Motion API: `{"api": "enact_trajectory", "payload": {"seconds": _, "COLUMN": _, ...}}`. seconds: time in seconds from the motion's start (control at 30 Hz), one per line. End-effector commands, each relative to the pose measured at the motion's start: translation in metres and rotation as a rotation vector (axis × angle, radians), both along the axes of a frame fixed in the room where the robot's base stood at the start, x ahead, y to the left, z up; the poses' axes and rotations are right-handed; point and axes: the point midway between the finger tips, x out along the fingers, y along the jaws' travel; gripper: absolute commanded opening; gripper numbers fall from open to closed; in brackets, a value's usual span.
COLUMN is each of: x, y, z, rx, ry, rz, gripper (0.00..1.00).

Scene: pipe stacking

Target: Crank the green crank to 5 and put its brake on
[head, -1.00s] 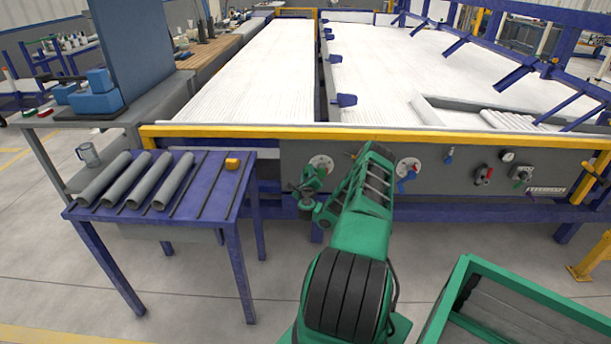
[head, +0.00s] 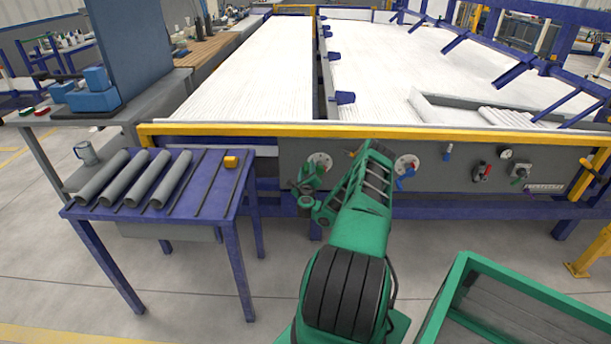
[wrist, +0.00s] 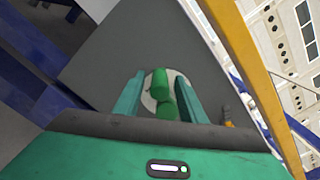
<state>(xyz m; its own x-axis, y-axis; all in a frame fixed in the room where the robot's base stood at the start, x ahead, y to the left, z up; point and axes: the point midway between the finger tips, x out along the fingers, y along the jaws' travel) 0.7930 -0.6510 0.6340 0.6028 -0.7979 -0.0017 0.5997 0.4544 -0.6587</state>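The green crank sits on a pale round dial (head: 320,161) on the grey front panel of the big machine. In the wrist view its green handle (wrist: 160,84) stands in front of the dial (wrist: 149,101). My gripper (wrist: 159,95) has its two teal fingers apart, one on each side of the handle, with visible gaps. In the head view my gripper (head: 307,190) is in front of the dial and partly covers the crank. The dial's numbers are too small to read, and I cannot make out the brake's state.
A yellow rail (head: 230,130) runs above. A blue table (head: 227,205) with grey pipes stands left, a green crate (head: 445,300) lower right.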

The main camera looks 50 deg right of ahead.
Motion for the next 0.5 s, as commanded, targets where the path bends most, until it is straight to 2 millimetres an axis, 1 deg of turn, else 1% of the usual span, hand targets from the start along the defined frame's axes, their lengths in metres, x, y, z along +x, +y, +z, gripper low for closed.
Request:
{"api": "enact_trajectory", "payload": {"seconds": 0.17, "x": -0.004, "y": 0.010, "z": 0.000, "rx": -0.002, "ry": 0.001, "rz": 0.005, "gripper": 0.37}}
{"api": "enact_trajectory", "payload": {"seconds": 0.33, "x": -0.014, "y": 0.023, "z": -0.001, "rx": 0.002, "ry": 0.004, "rz": 0.005, "gripper": 0.37}}
{"api": "enact_trajectory", "payload": {"seconds": 0.5, "x": -0.016, "y": 0.035, "z": -0.009, "rx": 0.011, "ry": 0.015, "rz": 0.013, "gripper": 0.37}}
